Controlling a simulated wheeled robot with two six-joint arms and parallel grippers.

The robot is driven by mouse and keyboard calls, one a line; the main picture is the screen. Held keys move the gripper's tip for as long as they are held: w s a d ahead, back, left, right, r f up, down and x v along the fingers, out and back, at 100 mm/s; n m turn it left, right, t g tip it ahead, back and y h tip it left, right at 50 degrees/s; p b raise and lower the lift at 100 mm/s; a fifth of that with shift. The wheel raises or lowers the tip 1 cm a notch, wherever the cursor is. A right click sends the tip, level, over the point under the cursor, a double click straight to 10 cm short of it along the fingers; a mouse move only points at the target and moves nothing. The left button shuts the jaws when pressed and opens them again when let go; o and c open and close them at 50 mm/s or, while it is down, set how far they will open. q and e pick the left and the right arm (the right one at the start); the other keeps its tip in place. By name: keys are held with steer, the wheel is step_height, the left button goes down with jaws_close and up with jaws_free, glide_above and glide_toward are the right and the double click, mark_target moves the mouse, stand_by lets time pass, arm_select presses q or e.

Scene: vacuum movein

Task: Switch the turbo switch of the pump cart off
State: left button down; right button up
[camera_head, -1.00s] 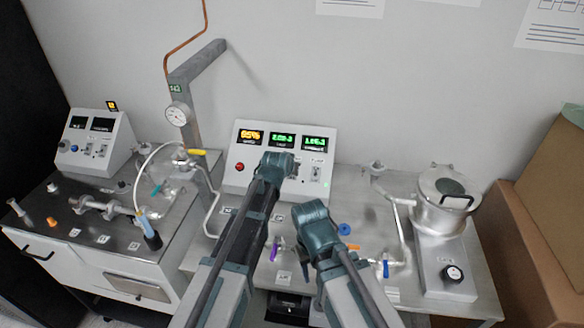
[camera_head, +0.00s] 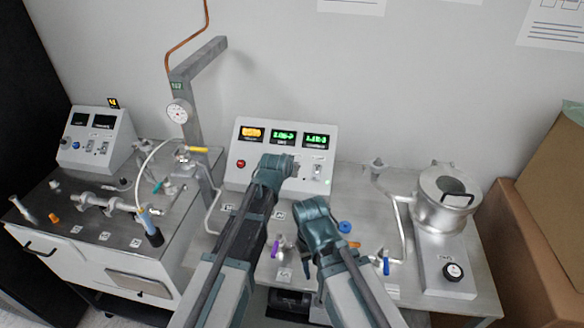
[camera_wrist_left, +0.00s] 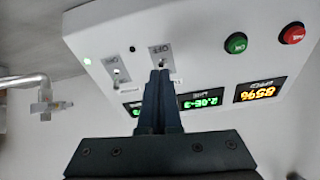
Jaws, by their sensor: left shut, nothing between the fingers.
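The pump cart's white control panel (camera_head: 230,170) stands at the middle back in the head view, and it fills the upper part of the left wrist view (camera_wrist_left: 200,35) upside down. A switch (camera_wrist_left: 163,64) on a grey plate marked OFF sits just beyond my left fingertips. A second switch plate (camera_wrist_left: 118,74) lies left of it. My left gripper (camera_wrist_left: 160,78) is shut and empty, its tips close to the first switch; contact cannot be told. The switch's lever position is unclear. My left arm hides its gripper in the head view. My right gripper is hidden behind its arm.
A green button (camera_wrist_left: 236,43) and a red button (camera_wrist_left: 291,34) sit right of the switches in the wrist view. A metal pot (camera_head: 440,205) stands at the cart's right. Another cart with glassware and a smaller panel (camera_head: 98,150) stands left. Valves and pipes crowd the worktop.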

steer(key=shift+s+r+p, duration=0.25)
steer(key=shift+r+p, duration=0.3)
steer(key=shift+r, duration=0.05)
steer(key=shift+s+r+p, duration=0.25)
steer(key=shift+r+p, duration=0.25)
steer(key=shift+r, duration=0.05)
arm_select(q)
steer(key=s+a+r, duration=0.2)
steer(key=s, duration=0.6)
steer(key=shift+s+r, duration=0.15)
steer(key=shift+s, duration=0.15)
